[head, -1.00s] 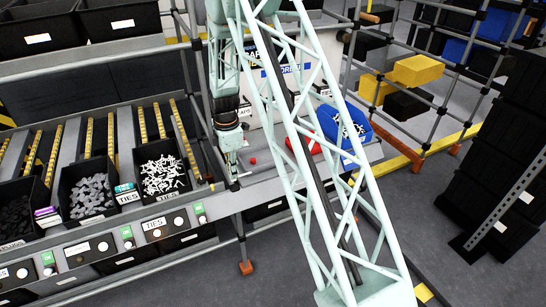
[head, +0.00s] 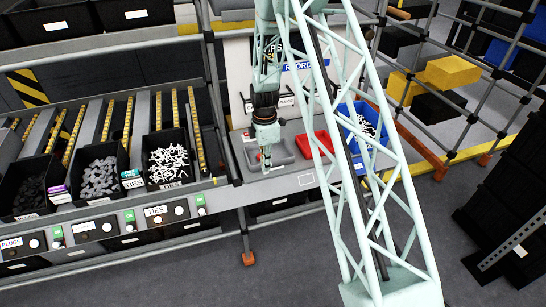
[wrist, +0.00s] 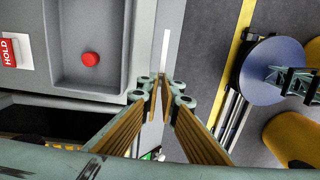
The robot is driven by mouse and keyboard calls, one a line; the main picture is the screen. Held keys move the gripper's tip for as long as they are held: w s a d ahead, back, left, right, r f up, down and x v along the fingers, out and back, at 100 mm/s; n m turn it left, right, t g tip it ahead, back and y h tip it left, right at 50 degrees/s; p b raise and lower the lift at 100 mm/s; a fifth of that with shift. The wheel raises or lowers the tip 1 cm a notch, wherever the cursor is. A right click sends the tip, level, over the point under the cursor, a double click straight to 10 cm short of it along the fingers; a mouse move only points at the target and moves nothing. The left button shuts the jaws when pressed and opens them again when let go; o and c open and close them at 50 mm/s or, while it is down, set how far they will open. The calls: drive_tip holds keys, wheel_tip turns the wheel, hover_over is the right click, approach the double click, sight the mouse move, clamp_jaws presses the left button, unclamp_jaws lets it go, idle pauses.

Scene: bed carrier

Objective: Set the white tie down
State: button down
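My gripper (head: 266,166) points down at the front of the grey bench, beside a shallow grey tray (head: 283,155). In the wrist view, my gripper's fingertips (wrist: 162,82) are nearly together. A thin white strip (wrist: 166,48) runs out from between them and looks like the white tie, held; its full shape is hidden. The strip shows over the bench's front edge. The tray's recess (wrist: 110,25), with a round red button (wrist: 90,59), lies left of the fingers in the wrist view.
A black bin of white ties (head: 168,162) and a bin of grey parts (head: 98,178) stand to the left. A red tray (head: 318,145) and a blue bin (head: 372,150) are to the right. A HOLD label (wrist: 9,51) is beside the tray.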

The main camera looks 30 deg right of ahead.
idle(0.3)
drive_tip(key=p, duration=0.2)
hover_over(272, 157)
drive_tip(key=shift+w+f, duration=0.15)
drive_tip(key=shift+f, duration=0.6)
drive_tip(key=shift+f, duration=1.75)
drive_tip(key=shift+f, duration=0.2)
drive_tip(key=c, duration=2.9)
unclamp_jaws()
drive_tip(key=shift+r, duration=0.2)
